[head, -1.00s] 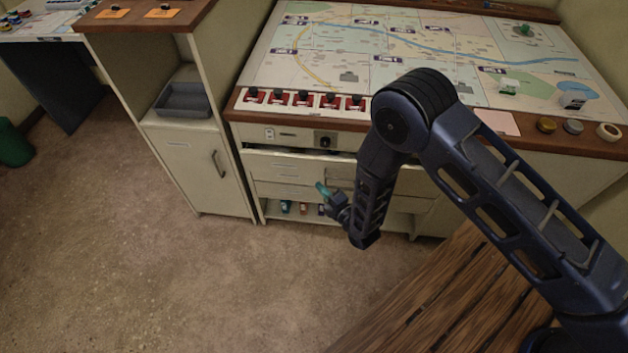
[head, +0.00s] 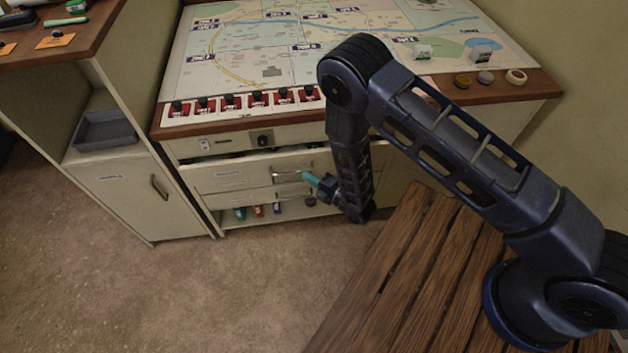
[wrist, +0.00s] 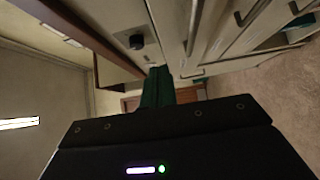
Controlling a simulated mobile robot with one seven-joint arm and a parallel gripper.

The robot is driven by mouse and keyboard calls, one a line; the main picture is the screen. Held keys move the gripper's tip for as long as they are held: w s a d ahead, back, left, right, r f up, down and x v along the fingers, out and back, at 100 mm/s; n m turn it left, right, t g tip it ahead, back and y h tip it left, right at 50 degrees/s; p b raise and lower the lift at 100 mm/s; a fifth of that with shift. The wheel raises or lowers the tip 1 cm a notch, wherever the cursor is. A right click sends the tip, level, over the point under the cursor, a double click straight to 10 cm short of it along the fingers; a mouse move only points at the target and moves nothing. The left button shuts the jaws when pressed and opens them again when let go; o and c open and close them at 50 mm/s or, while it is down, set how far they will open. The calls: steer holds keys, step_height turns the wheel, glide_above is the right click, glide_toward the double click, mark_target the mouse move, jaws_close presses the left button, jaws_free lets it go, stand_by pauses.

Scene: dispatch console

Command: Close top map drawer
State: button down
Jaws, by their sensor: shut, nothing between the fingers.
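The top map drawer (head: 232,174) is a cream drawer front under the map console's control strip. A dark gap shows above it, and it stands slightly out from the cabinet. Its metal handle (head: 284,173) is partly behind my gripper. My gripper (head: 309,177), with teal fingertips, is shut and empty in front of the drawer's right part, close to the handle. I cannot tell whether it touches. In the wrist view the shut teal fingers (wrist: 158,88) point along the cream drawer fronts, which appear turned sideways. My arm hides the drawer's right end.
A lower drawer (head: 240,196) and an open shelf with small coloured items (head: 258,211) lie below. Above are a knob (head: 263,139), red switches (head: 230,103) and the map (head: 270,45). A cabinet (head: 128,195) stands left. The floor (head: 200,290) in front is clear.

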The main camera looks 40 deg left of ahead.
mark_target(293, 156)
steer(key=a, duration=0.2)
steer(key=w+a, duration=0.1)
steer(key=a, duration=0.2)
steer(key=w+a, duration=0.1)
steer(key=a, duration=0.1)
steer(key=shift+a, duration=0.2)
steer(key=shift+w+a, duration=0.4)
steer(key=shift+a, duration=0.05)
steer(key=shift+w+a, duration=0.9)
steer(key=shift+w, duration=0.05)
